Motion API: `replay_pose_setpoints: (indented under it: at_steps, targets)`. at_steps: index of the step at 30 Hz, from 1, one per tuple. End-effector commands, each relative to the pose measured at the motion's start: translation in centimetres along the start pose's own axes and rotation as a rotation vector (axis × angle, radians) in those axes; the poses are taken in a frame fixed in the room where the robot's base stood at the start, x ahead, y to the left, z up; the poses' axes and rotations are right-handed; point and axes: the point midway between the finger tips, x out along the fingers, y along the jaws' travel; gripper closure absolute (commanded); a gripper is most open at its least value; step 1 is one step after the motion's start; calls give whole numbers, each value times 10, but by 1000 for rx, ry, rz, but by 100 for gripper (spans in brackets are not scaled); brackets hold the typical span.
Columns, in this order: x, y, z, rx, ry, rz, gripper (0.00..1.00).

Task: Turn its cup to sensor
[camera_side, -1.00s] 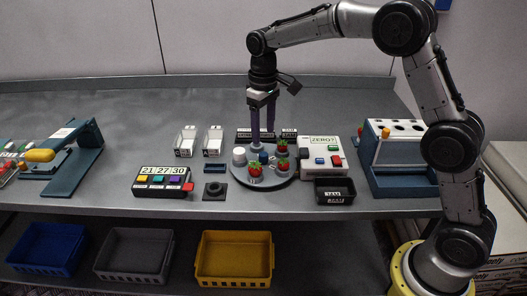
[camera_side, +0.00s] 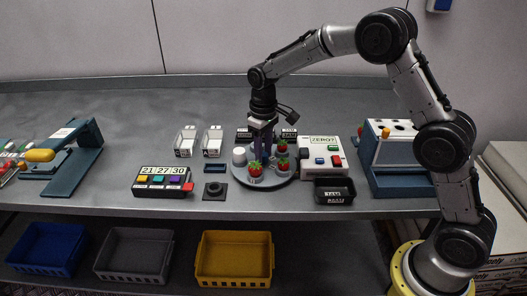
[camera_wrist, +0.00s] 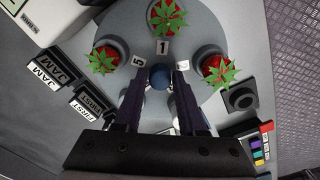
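A round grey turntable (camera_side: 277,181) carries several cups and has a blue knob (camera_wrist: 160,76) at its centre. Three red strawberries with green leaves sit in cups: one (camera_wrist: 168,14) at the top of the wrist view, one (camera_wrist: 103,60) at left, one (camera_wrist: 217,70) at right. Number tags, including a "1" (camera_wrist: 162,47), ring the knob.
A dark square block with a round top (camera_side: 215,190) stands just left of the turntable; whether it is the sensor I cannot tell. A white button box (camera_side: 322,155) and black JAM bin (camera_side: 334,190) stand right. A 21-27-30 display box (camera_side: 162,181) is further left.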

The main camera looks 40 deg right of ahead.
Motion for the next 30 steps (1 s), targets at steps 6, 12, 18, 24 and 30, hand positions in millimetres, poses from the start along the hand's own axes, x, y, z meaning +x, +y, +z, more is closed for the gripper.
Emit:
replay_pose_setpoints:
  at_steps: [6,12,18,24,30]
  targets:
    - [0,0,0,0,0,0,100]
    - [0,0,0,0,0,0,100]
    - [0,0,0,0,0,0,100]
    - [-1,0,0,0,0,0,100]
    - [-1,0,0,0,1,0,100]
